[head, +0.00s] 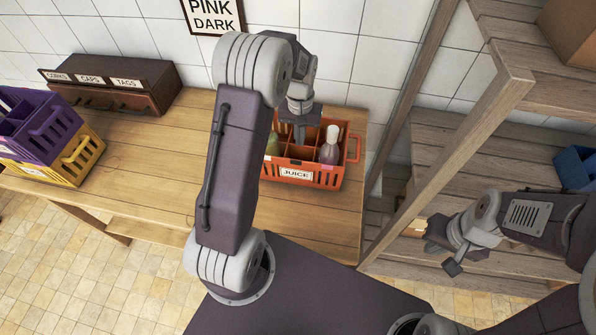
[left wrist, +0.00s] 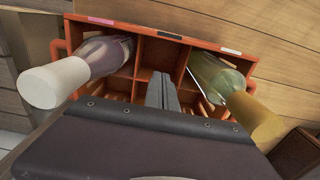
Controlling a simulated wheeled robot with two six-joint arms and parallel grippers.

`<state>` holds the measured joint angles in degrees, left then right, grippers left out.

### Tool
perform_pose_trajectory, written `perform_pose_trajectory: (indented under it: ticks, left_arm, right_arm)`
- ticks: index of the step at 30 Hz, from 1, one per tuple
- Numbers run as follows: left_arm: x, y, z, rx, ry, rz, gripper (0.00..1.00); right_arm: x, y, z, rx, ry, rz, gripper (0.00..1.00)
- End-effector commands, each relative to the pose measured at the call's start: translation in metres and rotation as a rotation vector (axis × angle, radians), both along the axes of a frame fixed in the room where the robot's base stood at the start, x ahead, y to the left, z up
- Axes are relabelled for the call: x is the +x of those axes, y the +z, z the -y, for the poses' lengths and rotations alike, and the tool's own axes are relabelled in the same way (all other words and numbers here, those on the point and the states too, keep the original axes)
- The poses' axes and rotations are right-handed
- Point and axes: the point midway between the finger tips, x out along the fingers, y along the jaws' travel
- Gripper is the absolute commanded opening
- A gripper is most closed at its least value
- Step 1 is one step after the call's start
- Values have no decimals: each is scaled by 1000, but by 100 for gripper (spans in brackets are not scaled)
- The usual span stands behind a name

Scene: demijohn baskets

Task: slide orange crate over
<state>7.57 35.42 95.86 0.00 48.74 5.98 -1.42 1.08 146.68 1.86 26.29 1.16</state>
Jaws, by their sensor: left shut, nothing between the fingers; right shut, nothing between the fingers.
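The orange crate (head: 328,181) with a "JUICE" label stands at the right end of the wooden table. It also shows in the left wrist view (left wrist: 160,50), divided into compartments. A purple bottle with a white cap (head: 330,150) stands in its right part in the head view. A green bottle (head: 272,146) with a yellowish cap is on the other side, partly hidden by my arm. My left gripper (left wrist: 163,92) is shut and empty, its fingers pointing down at the middle compartments between the bottles; contact cannot be told. My right gripper (head: 450,262) is shut and empty, away by the shelf.
A purple crate (head: 45,130) sits stacked on a yellow crate (head: 75,165) at the table's left. A brown drawer box (head: 120,85) stands against the wall. Wooden shelves (head: 450,150) rise right of the table, with a blue bin (head: 577,167). The table's middle is clear.

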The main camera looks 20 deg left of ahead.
Motion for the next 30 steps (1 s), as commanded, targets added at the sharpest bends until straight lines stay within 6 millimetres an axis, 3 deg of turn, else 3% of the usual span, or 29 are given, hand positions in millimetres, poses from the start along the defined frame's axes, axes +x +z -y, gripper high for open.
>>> perform_pose_trajectory:
  ticks: [8, 21, 25, 30]
  left_arm:
    - [-1, -12, 0, -1, 0, -4, 0]
    - [-4, -100, 1, 0, 0, -5, 0]
    - [-25, -96, 6, -1, -1, -4, 0]
    - [-38, -99, 9, 0, -1, -1, 0]
  right_arm:
    - [0, 3, 0, 0, 0, 0, 0]
    - [0, 23, 0, 0, 0, 0, 0]
    - [0, 34, 0, 0, 0, 0, 0]
    - [0, 38, 0, 0, 0, 0, 0]
